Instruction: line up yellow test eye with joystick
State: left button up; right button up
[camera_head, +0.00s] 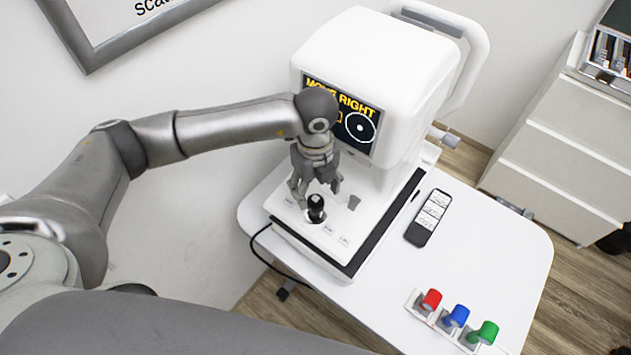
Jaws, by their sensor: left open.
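The joystick (316,210) has a black knob and stands on the white base of the eye test machine (375,50). My left gripper (318,190) is open just above the joystick, its fingers pointing down; I cannot tell whether they touch the knob. The machine's dark screen (375,145) shows yellow text, "MOVE RIGHT", partly covered by my left wrist. A white ring with a dot (360,127) is at the screen's right. A small part of a yellow outline (340,116) shows left of the ring; the rest is hidden. My right gripper is not in view.
The machine stands on a white table (480,245). A dark remote with white labels (428,218) lies right of the base. A white holder with red (431,299), blue (457,315) and green (487,331) pieces is at the front. A white drawer cabinet (545,150) stands at right.

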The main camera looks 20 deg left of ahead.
aim_at(316, 199)
pick_arm(q)
notch_tip(316, 199, down, 7)
jog(key=b, duration=0.3)
jog(key=shift+r, duration=0.2)
jog(key=shift+c, duration=0.3)
jog(key=c, duration=1.1)
jog(key=shift+d, duration=0.1)
jog(key=shift+s, duration=0.15)
